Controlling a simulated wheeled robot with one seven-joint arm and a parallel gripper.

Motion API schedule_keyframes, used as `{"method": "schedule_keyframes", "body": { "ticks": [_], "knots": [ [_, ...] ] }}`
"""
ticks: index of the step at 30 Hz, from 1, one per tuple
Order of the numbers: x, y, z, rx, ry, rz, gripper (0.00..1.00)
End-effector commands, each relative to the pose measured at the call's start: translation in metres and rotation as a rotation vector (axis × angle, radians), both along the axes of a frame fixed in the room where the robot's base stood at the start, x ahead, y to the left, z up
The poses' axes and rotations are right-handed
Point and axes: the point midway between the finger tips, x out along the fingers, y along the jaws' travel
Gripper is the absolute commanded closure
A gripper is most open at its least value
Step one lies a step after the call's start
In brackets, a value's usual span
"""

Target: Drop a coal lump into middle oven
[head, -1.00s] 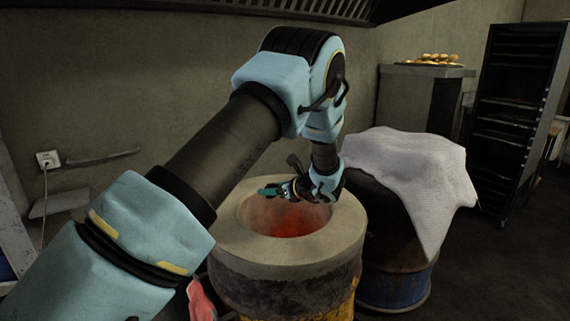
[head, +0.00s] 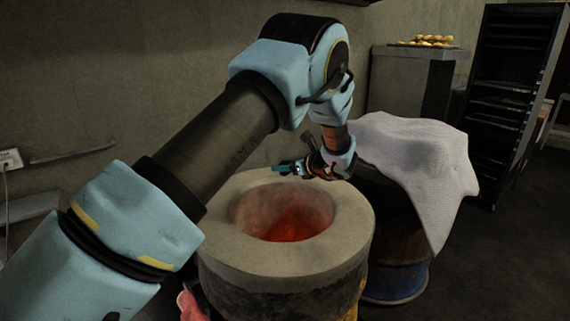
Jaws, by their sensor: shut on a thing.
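The middle oven (head: 230,258) is a barrel with a thick pale round rim, and its open mouth glows red inside. One teal finger shows, pointing left. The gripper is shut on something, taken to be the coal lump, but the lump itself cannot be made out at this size. Any coal on the oven floor cannot be told apart from the red glow.
A second barrel (head: 398,281) stands to the right, covered by a white cloth (head: 415,165). Behind it is a grey counter (head: 408,85) with a tray of golden buns (head: 430,41). A dark rack (head: 510,100) stands far right. A red cloth-like thing (head: 188,305) lies at lower left of the oven.

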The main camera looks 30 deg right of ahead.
Motion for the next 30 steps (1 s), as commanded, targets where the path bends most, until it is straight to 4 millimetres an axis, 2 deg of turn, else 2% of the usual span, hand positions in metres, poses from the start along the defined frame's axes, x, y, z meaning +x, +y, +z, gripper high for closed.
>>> {"method": "schedule_keyframes", "body": {
  "ticks": [1, 8, 18, 19, 28, 30],
  "knots": [
    [0.000, 0.000, -0.010, 0.001, 0.000, 0.001, 0.93],
    [0.000, 0.000, -0.034, 0.000, 0.001, 0.001, 0.93],
    [0.000, 0.000, -0.037, -0.001, 0.000, 0.000, 0.93],
    [0.000, 0.000, -0.037, -0.001, 0.000, 0.000, 0.38],
    [0.000, 0.000, -0.037, -0.001, 0.000, 0.000, 0.04],
    [0.000, 0.000, -0.037, -0.001, 0.000, 0.000, 0.04]
  ]
}}
